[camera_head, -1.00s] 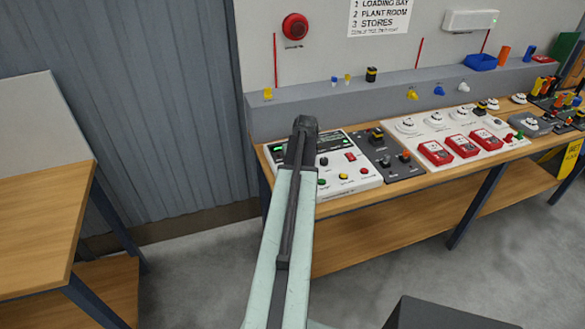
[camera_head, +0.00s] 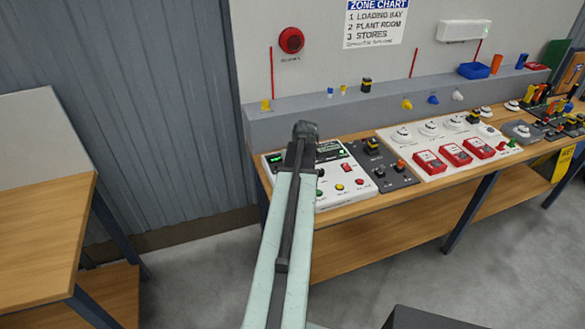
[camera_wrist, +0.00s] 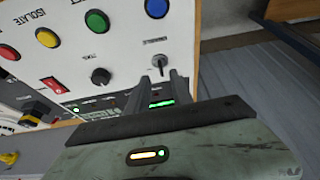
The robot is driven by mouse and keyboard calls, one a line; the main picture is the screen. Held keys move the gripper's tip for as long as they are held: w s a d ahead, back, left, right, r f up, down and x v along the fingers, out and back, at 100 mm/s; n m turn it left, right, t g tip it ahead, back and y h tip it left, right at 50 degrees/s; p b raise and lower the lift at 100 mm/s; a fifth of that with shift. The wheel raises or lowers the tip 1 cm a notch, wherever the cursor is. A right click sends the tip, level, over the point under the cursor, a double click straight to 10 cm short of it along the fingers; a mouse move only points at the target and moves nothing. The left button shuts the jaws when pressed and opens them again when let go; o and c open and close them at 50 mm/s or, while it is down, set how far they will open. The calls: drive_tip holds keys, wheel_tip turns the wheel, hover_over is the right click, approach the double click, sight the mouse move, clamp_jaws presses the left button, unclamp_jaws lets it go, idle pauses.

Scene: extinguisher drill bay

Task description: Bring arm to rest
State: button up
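My arm reaches up from the bottom of the head view, with my gripper (camera_head: 306,128) at its far end over the left part of the white control panel (camera_head: 345,182) on the bench. The fingertips are hard to make out there. In the wrist view, my gripper (camera_wrist: 162,78) shows two dark fingers with a gap between them. The fingers point at the panel near a small key switch (camera_wrist: 159,62). A lit green display (camera_wrist: 162,104) shows between the fingers. I see nothing held; whether the fingertips touch the switch I cannot tell.
The wooden bench (camera_head: 350,213) carries dark switch boxes and a white board with red call points (camera_head: 455,154). A grey ledge (camera_head: 300,122) runs behind the panel. Another wooden table (camera_head: 40,225) stands at left. Grey floor (camera_head: 190,280) lies open between them.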

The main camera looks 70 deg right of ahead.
drive_tip(key=p+v, duration=0.1)
drive_tip(key=v, duration=0.1)
drive_tip(key=shift+s+a+r, duration=0.1)
drive_tip(key=shift+r, duration=0.3)
